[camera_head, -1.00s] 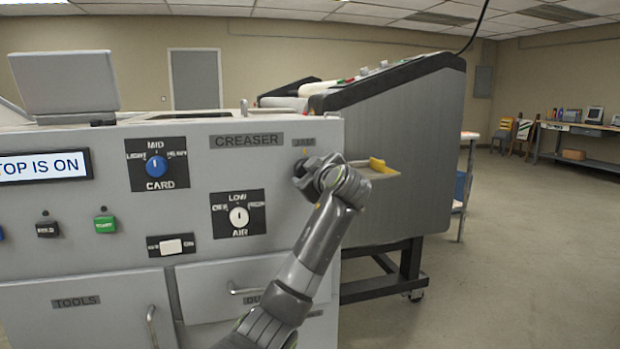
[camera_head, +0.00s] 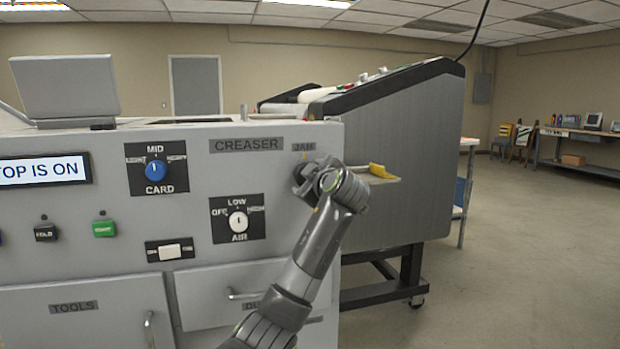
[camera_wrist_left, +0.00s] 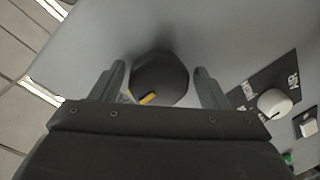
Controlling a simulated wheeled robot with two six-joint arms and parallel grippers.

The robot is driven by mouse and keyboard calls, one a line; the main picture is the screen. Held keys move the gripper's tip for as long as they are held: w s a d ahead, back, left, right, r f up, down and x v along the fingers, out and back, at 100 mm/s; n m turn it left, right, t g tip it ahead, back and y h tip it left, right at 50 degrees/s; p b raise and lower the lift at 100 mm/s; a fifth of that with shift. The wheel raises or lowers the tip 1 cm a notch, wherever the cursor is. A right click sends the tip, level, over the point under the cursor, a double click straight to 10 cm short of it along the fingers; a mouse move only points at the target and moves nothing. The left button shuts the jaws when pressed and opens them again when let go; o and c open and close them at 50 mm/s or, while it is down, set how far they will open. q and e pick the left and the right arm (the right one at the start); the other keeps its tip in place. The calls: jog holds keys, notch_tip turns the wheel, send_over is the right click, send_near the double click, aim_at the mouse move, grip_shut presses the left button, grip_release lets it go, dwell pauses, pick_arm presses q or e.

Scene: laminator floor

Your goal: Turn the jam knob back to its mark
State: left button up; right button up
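The black jam knob (camera_wrist_left: 160,79) with a yellow pointer line sits on the grey panel in the left wrist view. It lies between the two fingers of my left gripper (camera_wrist_left: 159,76), which is open with a small gap on each side. The pointer line is on the near side of the knob, towards the gripper's body. In the head view my left gripper (camera_head: 306,180) is at the panel under the JAM label (camera_head: 303,147) and hides most of the knob. A small yellow mark (camera_head: 303,157) shows just below that label. My right gripper is not in view.
The CARD knob (camera_head: 155,170), the AIR knob (camera_head: 238,222) and a white rocker switch (camera_head: 170,252) are on the panel to the left. A yellow-handled item (camera_head: 380,171) lies on a ledge right of my wrist. The floor at right is clear.

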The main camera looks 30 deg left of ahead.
pick_arm(q)
jog(key=shift+o, duration=0.6)
jog(key=shift+r, duration=0.1)
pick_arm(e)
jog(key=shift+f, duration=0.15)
pick_arm(q)
jog(key=v, duration=1.7)
jog(key=shift+s+d, duration=0.15)
jog(key=shift+s, duration=0.05)
